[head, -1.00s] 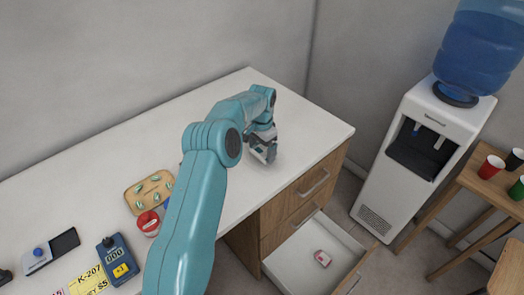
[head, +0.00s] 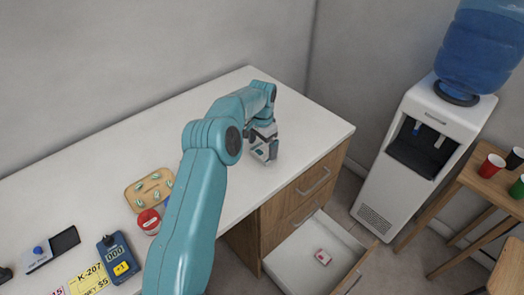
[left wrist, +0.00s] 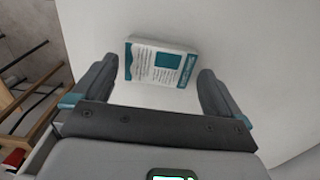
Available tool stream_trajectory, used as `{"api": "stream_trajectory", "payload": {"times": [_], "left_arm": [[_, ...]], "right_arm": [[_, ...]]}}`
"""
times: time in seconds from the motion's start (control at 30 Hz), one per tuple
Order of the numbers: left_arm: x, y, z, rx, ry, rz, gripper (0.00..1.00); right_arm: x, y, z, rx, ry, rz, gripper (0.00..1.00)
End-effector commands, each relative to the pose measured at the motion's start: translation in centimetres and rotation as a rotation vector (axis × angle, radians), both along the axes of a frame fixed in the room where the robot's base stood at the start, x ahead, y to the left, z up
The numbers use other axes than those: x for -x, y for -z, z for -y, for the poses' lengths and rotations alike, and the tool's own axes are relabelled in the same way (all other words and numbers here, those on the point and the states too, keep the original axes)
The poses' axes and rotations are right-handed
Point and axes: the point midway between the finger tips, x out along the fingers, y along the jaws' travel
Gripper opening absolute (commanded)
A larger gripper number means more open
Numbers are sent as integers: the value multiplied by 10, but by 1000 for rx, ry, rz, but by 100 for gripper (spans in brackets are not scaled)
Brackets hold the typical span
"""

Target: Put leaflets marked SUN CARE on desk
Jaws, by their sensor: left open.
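A small white and teal stack of leaflets (left wrist: 160,62) lies on the white desk (head: 110,130), near its far right end. Its printed text is too small to read. In the left wrist view, my left gripper (left wrist: 155,78) is open, with one finger on each side of the leaflets and a gap at each side. In the head view, the left gripper (head: 265,152) is low over the desk, and the leaflets are mostly hidden by it. My right gripper is not in view.
Below the desk's right end, an open drawer (head: 288,262) holds a small red and white item (head: 323,257). At the desk's left are a tan tray (head: 150,190), a red round item (head: 148,221) and a blue device (head: 118,258). A water cooler (head: 425,150) stands at right.

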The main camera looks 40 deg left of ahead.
Motion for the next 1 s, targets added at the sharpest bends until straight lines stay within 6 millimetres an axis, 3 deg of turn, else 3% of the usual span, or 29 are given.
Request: {"api": "stream_trajectory", "payload": {"times": [0.2,0.4,0.6,1.0], "left_arm": [[-1,-53,0,-2,1,6,100],[-1,-86,-1,-1,0,2,100],[0,-95,0,0,0,1,100],[0,-94,0,-1,0,0,100]], "right_arm": [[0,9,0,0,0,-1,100],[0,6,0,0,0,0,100],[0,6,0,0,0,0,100],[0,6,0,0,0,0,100]]}}
